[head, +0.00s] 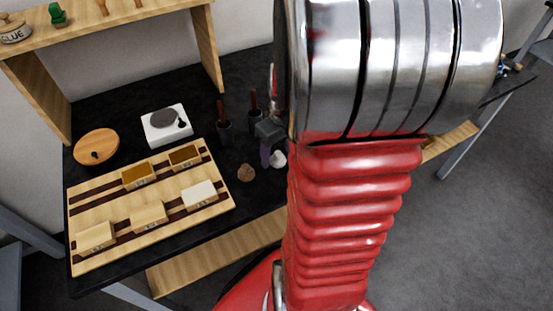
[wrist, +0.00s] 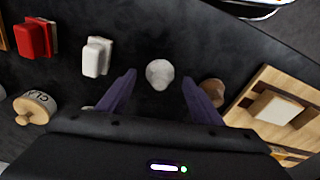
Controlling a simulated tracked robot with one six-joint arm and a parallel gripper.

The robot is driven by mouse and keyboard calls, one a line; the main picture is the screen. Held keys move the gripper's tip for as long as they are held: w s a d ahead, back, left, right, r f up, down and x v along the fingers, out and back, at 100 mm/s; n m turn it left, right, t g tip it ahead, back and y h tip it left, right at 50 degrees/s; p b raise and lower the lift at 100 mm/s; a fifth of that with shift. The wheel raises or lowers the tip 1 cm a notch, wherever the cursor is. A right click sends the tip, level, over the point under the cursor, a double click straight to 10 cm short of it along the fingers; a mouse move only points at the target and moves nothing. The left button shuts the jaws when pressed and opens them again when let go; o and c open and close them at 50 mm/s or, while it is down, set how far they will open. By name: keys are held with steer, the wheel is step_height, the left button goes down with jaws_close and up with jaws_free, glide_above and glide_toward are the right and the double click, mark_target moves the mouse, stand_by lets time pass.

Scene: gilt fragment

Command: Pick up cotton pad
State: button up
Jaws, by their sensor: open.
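The cotton pad (wrist: 160,74) looks like a small whitish rounded lump on the black tabletop. In the wrist view it lies between and slightly beyond the fingers. In the head view the pad (head: 278,159) lies right of the brown lump, partly hidden by my arm. My gripper (wrist: 159,84) is open, its two purple fingers spread apart with nothing between them that they touch. In the head view my gripper (head: 266,152) points down beside the pad; I cannot tell its exact height above the table.
A brown lump (head: 246,173) lies close by; it is beside the right finger in the wrist view (wrist: 212,91). A wooden tray (head: 90,200) with several small boxes stands left. Two dark cups with tools, a white scale (head: 166,126) and a round wooden lid (head: 97,147) stand behind.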

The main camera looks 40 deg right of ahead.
mark_target(278, 152)
steer(key=shift+w+f, duration=0.1)
steer(key=shift+f, duration=0.5)
steer(key=shift+c, duration=0.7)
steer(key=c, duration=1)
steer(key=shift+r, duration=0.1)
step_height(278, 152, up, 10)
steer(key=shift+f, duration=0.1)
